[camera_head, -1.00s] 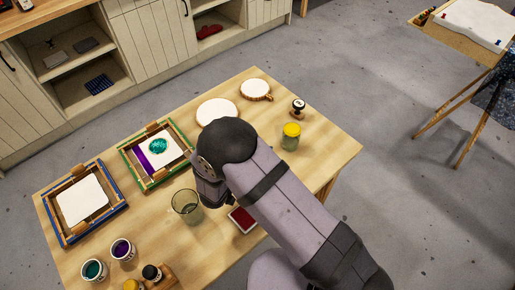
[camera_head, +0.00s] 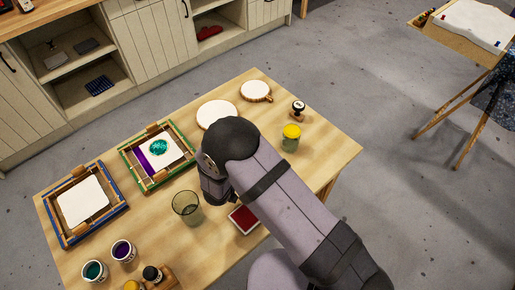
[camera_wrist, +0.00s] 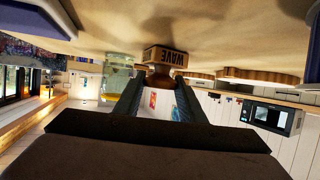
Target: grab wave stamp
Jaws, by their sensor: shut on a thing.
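The wave stamp (camera_wrist: 166,56) shows in the wrist view, a wooden block lettered "WAVE" with a brown rounded handle. My gripper (camera_wrist: 159,80) is shut on its handle, one finger on each side. The wrist picture is upside down, with the tabletop along its top; I cannot tell whether the stamp touches the table. In the head view my arm hides the gripper and the wave stamp. Another stamp (camera_head: 298,109) with a dark handle stands at the table's right end.
A red ink pad (camera_head: 243,219) lies beside my arm. Wood slices (camera_head: 216,113), framed trays (camera_head: 120,159) and paint pots (camera_head: 123,249) occupy the rest. The table's right corner is clear.

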